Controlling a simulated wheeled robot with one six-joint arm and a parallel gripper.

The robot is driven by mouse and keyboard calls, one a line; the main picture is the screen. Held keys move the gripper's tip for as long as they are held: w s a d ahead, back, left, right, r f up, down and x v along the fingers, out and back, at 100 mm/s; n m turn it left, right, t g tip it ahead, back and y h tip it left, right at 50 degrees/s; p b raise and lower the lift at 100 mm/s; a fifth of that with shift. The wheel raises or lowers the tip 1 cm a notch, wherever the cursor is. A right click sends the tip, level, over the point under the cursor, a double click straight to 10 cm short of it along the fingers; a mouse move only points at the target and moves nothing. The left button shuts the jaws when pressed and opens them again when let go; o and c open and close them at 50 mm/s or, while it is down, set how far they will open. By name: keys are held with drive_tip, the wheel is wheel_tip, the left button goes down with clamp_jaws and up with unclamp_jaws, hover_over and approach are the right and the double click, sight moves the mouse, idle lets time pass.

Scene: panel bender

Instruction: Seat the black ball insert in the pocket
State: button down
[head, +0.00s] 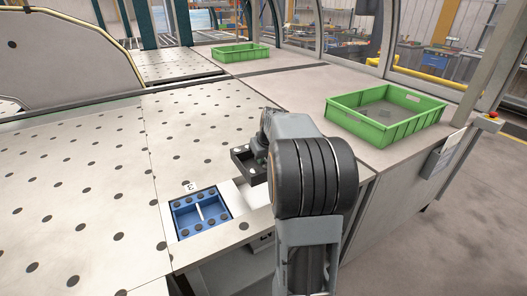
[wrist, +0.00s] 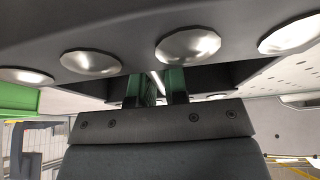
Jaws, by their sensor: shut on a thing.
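The black ball insert (head: 241,163) is a dark open box with balls along its rim, held above the table just behind and right of the blue insert. In the wrist view the insert (wrist: 125,35) fills the top, its silver balls close to the camera. My gripper (wrist: 157,84) is shut on it, with its fingers reaching into the box. In the head view my arm hides the fingers and part of the insert. A pale recess (head: 258,192), which looks like the pocket, lies below the insert, partly hidden by my arm.
A blue insert (head: 201,213) with dark balls on its rim sits in the table left of the recess, by a label "3". A green crate (head: 386,113) stands at the right, another (head: 240,53) at the back. The dotted table (head: 90,190) at left is clear.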

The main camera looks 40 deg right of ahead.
drive_tip(key=b, duration=1.1)
approach(261, 193)
drive_tip(key=shift+w+x, duration=0.15)
drive_tip(key=shift+x, duration=1.25)
drive_tip(key=shift+w+x, duration=0.15)
drive_tip(key=shift+x, duration=1.2)
drive_tip(key=shift+d+f, duration=0.1)
drive_tip(key=shift+f, duration=0.15)
drive_tip(key=c, duration=1.1)
unclamp_jaws()
drive_tip(key=v, duration=1.3)
drive_tip(key=shift+s+r, duration=0.1)
drive_tip(key=shift+r, duration=0.3)
